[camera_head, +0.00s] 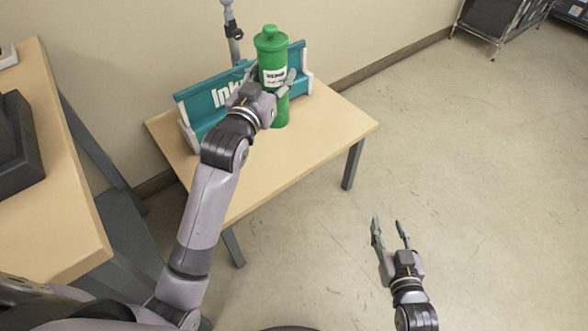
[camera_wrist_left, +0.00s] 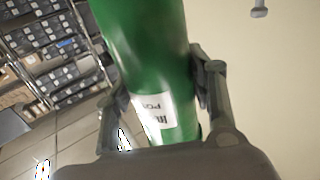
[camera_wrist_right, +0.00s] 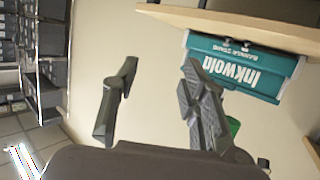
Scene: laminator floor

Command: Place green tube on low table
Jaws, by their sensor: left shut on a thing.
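The green tube (camera_head: 272,52) is upright, with a white label, in the head view. My left gripper (camera_head: 275,88) is shut around its middle. The tube also fills the middle of the left wrist view (camera_wrist_left: 150,60), between both fingers. In the head view it overlaps the low table (camera_head: 290,150); I cannot tell whether its base touches the top. My right gripper (camera_head: 391,232) is open and empty, right of and in front of the table. In the right wrist view its fingers are apart, with a bit of green behind one.
A teal and white Inkwold banner stand (camera_head: 215,100) occupies the back of the low table. A taller wooden table (camera_head: 60,190) with a dark box (camera_head: 15,145) is on the left. A wire shelf (camera_head: 495,20) stands at the back right. The low table's front and right are bare.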

